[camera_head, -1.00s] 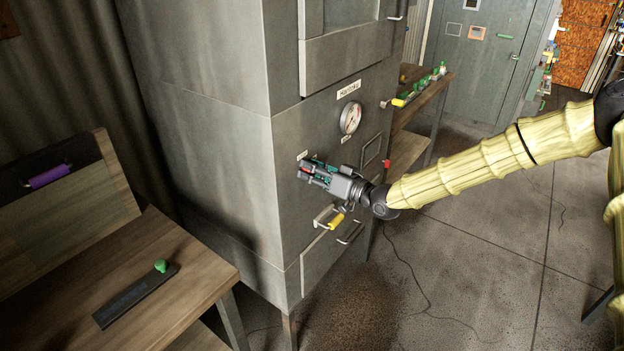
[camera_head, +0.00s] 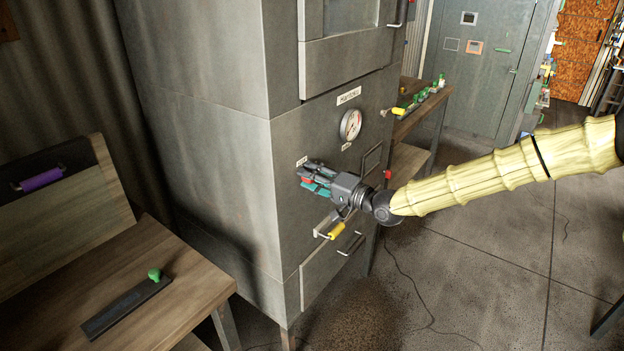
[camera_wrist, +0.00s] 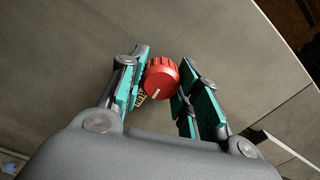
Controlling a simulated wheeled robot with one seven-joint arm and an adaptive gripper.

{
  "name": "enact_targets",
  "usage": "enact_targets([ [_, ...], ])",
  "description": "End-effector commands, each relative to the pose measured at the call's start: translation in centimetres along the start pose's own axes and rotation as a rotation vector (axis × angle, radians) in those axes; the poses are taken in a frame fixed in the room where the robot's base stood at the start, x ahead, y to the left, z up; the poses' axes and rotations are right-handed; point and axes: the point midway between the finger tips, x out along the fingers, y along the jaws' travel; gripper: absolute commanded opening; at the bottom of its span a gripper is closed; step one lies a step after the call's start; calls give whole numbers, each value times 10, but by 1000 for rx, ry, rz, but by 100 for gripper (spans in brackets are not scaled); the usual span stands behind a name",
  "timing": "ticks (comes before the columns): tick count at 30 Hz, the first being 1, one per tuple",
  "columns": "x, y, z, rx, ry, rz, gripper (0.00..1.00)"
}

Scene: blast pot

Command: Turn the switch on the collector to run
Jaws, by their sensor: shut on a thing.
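The collector (camera_head: 240,130) is a tall grey metal cabinet in the middle of the head view. Its switch is a round red knob (camera_wrist: 162,77) with a pale pointer line, seen between my fingers in the wrist view. My gripper (camera_wrist: 164,85) is at the cabinet's front face, its two teal-padded fingers on either side of the knob and shut on it. A small label beside the knob is partly covered by the left finger. In the head view my gripper (camera_head: 308,178) largely hides the knob.
A round gauge (camera_head: 350,125) sits above my gripper on the collector. A wooden bench (camera_head: 170,275) stands at the left. Open floor lies to the right.

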Motion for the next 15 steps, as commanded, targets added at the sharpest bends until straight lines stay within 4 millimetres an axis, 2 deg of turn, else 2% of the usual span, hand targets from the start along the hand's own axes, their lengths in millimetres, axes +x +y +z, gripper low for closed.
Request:
enact_targets([
  [15, 0, 0, -1, 95, 2, 0, 9],
])
